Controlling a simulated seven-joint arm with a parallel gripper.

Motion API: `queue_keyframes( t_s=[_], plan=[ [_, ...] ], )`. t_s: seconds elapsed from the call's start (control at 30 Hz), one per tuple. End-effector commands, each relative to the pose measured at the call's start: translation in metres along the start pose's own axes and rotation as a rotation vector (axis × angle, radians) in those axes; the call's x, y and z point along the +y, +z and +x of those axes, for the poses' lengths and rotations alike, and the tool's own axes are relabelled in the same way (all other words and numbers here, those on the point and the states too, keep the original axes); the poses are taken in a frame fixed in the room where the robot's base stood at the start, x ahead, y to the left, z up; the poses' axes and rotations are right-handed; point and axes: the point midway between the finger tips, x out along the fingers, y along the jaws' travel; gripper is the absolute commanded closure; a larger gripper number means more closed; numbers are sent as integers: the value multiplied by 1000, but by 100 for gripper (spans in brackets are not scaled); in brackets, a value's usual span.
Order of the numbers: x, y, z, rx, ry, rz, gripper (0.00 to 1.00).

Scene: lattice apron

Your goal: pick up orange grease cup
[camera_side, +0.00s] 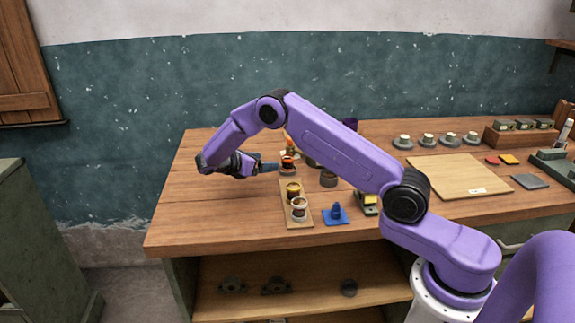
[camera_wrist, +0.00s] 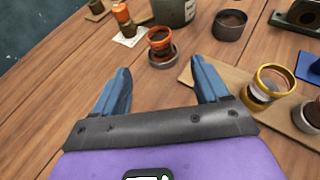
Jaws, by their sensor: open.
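The orange grease cup (camera_wrist: 160,40) has an orange rim and dark contents. It sits on a small grey round base (camera_wrist: 163,58) on the wooden table. In the side view the orange cup (camera_side: 287,162) stands just past the fingertips. My gripper (camera_wrist: 160,85) is open and empty, with its two blue fingers apart. The cup lies ahead of the gap between the fingers, beyond the tips and not between them. In the side view my gripper (camera_side: 268,167) is low over the table, to the left of the cup.
A yellow-rimmed cup (camera_wrist: 270,83) and a white-rimmed cup (camera_side: 299,206) stand on a wooden board (camera_side: 299,222) close by. A dark grey cup (camera_wrist: 229,24) and a larger grey-green pot (camera_wrist: 174,10) stand behind. A blue piece (camera_side: 336,213) lies right of the board.

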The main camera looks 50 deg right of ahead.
Motion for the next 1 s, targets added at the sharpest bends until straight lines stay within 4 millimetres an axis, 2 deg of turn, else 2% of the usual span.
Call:
queue_keyframes(
  t_s=[0.2,0.4,0.73,1.0],
  plan=[
    [-1,0,42,1,-2,0,26],
    [0,-1,74,2,0,-1,26],
    [0,0,93,2,0,1,26],
    [-1,1,129,2,-1,1,26]
  ],
)
